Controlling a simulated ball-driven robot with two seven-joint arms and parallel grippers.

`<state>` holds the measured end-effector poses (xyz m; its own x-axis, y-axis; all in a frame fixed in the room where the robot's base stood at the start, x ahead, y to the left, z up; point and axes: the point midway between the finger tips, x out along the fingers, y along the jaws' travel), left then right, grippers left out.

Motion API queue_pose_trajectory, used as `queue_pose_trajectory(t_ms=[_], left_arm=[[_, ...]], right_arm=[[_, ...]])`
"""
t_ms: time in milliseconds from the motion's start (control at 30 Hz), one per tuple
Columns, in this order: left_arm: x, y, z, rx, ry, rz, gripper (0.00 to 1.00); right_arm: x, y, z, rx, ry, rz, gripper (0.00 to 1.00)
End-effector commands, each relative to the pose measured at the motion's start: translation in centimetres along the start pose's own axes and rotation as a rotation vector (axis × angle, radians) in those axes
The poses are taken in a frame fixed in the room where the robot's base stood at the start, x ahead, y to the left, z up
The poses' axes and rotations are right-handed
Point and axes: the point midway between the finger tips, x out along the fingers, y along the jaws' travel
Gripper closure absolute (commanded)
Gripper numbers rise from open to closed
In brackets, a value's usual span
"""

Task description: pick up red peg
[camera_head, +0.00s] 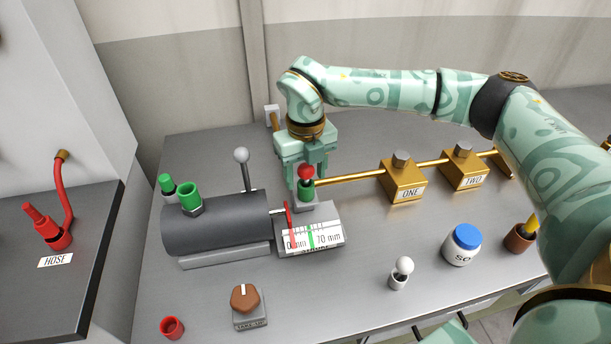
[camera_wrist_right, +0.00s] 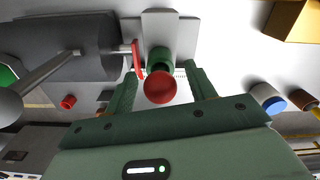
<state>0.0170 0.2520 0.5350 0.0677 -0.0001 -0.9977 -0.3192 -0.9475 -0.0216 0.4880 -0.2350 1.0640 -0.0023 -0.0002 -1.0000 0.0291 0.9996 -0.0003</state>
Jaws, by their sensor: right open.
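The red peg (camera_head: 305,172) has a round red head and stands upright in a green collar (camera_head: 305,187) on a small grey block behind the gauge plate. My right gripper (camera_head: 306,181) points down over it, with its fingers open at either side of the peg. In the right wrist view, the red head (camera_wrist_right: 160,88) lies between the two green fingers (camera_wrist_right: 162,72), with gaps on both sides, and the green collar (camera_wrist_right: 158,58) shows beyond it. My left gripper is not in view.
The dark cylinder (camera_head: 215,224) with a grey-knobbed lever (camera_head: 241,156) stands left of the peg. The gauge plate (camera_head: 312,238) lies in front. A brass rod runs right through blocks ONE (camera_head: 403,184) and TWO (camera_head: 464,170). A blue-lidded jar (camera_head: 462,246) and white-knobbed peg (camera_head: 403,266) stand front right.

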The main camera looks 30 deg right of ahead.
Motion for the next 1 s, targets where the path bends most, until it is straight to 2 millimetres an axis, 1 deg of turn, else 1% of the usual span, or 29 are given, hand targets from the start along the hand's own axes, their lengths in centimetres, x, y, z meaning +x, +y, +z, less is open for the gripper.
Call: queue_pose_trajectory(t_ms=[133, 167, 200, 267, 300, 333, 667, 767, 867, 1000], left_arm=[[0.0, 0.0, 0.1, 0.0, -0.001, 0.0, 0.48], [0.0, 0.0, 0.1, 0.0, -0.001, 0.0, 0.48], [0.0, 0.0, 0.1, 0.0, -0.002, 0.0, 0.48], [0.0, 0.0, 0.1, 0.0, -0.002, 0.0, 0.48], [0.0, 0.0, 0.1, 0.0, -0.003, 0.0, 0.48], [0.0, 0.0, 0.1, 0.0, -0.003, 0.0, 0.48], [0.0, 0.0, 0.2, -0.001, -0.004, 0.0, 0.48], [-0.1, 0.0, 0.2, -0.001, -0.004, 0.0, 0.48], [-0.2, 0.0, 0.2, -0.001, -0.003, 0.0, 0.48], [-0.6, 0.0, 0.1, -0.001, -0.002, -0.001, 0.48]], right_arm=[[-0.1, 0.0, 0.0, 0.0, -0.001, 0.0, 0.45], [-0.1, 0.0, 0.0, 0.0, -0.001, 0.0, 0.48], [-0.1, 0.0, 0.0, 0.0, -0.001, 0.0, 0.59], [-0.1, 0.0, 0.0, 0.0, -0.001, 0.0, 0.75], [-0.1, 0.0, 0.0, 0.0, -0.001, 0.0, 0.86], [-0.1, 0.0, 0.0, 0.0, -0.001, 0.0, 0.93], [-0.1, 0.0, 0.0, 0.0, -0.001, 0.0, 0.94], [-0.5, 0.0, 0.1, 0.0, -0.003, 0.0, 0.94], [-1.4, 0.0, 0.1, 0.001, -0.005, 0.0, 0.94], [-3.8, 0.2, 0.0, -0.001, -0.006, 0.001, 0.94]])
